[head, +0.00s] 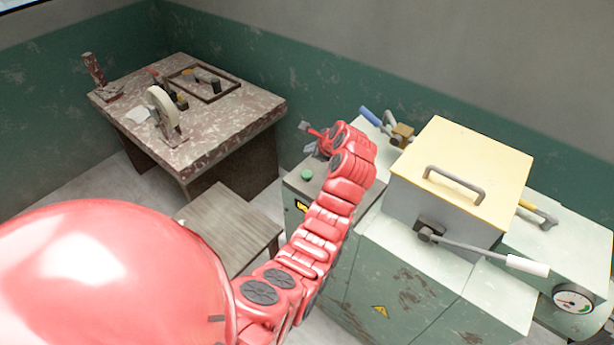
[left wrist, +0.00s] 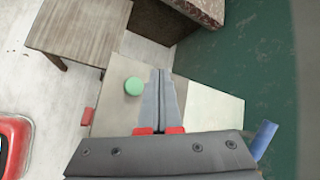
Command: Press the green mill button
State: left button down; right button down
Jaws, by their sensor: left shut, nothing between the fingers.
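The green mill button (head: 307,174) is a round cap on top of the narrow left end of the pale green mill (head: 420,265). In the left wrist view the button (left wrist: 133,86) sits on the pale panel just left of my fingertips. My left gripper (head: 312,140) is shut and empty, above the panel and beyond the button in the head view. Its closed fingers (left wrist: 161,75) show beside the button in the wrist view, apart from it in the picture; their height above the panel is hard to tell. My right gripper is not in view.
The mill carries a yellow-lidded box (head: 470,155), a lever with a white grip (head: 525,265), a gauge (head: 573,299) and a blue handle (head: 369,116). A wooden stool (head: 228,222) stands left of it. A worn table (head: 235,132) with tools stands behind.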

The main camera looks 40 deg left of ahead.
pick_arm(q)
jog(key=b, duration=0.3)
send_over(310, 176)
notch_tip(310, 176, down, 4)
jog(key=shift+a+f, duration=0.1)
jog(key=shift+f, duration=0.15)
notch_tip(310, 176, down, 2)
jog(key=shift+f+b, duration=0.1)
jog(key=shift+b, duration=0.25)
jog(key=shift+f, duration=0.15)
jog(key=shift+f, duration=0.1)
dwell(1.1)
jog(key=shift+f, duration=0.3)
